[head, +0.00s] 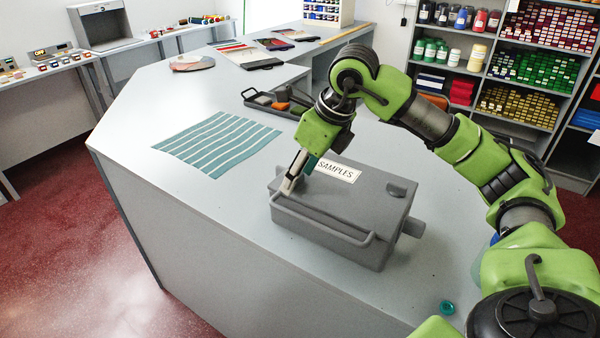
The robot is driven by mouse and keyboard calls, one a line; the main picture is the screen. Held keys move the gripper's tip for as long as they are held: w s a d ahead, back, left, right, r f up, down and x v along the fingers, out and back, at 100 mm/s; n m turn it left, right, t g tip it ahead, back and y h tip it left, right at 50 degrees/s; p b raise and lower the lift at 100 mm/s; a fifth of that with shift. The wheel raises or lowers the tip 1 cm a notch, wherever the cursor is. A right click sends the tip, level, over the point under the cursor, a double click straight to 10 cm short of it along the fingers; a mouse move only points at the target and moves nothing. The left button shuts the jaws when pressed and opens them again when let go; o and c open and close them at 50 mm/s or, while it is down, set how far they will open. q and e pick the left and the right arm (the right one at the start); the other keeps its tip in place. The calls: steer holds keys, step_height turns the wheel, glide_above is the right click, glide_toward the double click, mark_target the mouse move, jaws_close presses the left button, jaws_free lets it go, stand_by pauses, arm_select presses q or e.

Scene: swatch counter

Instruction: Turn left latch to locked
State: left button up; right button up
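A grey case (330,228) with a "SAMPLES" label (338,171) stands on the grey counter, its lid down. A front handle bar (325,228) runs along its near side. A dark latch (397,189) sits on the right of the lid. My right gripper (290,186) comes from the right and points down at the lid's left part, left of the label. It hides that spot, so I cannot see the left latch or its position. I cannot tell whether the fingers touch it or how far apart they are. My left gripper is not in view.
A teal striped cloth (217,143) lies left of the case. A dark tray (275,102) with small items lies behind my gripper. A small teal round item (447,307) is near the front right.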

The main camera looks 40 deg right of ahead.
steer(key=shift+r, duration=0.1)
steer(key=shift+s+r, duration=0.15)
steer(key=shift+r, duration=0.2)
steer(key=v, duration=1.1)
steer(key=shift+s+d, duration=0.1)
steer(key=shift+s, duration=0.05)
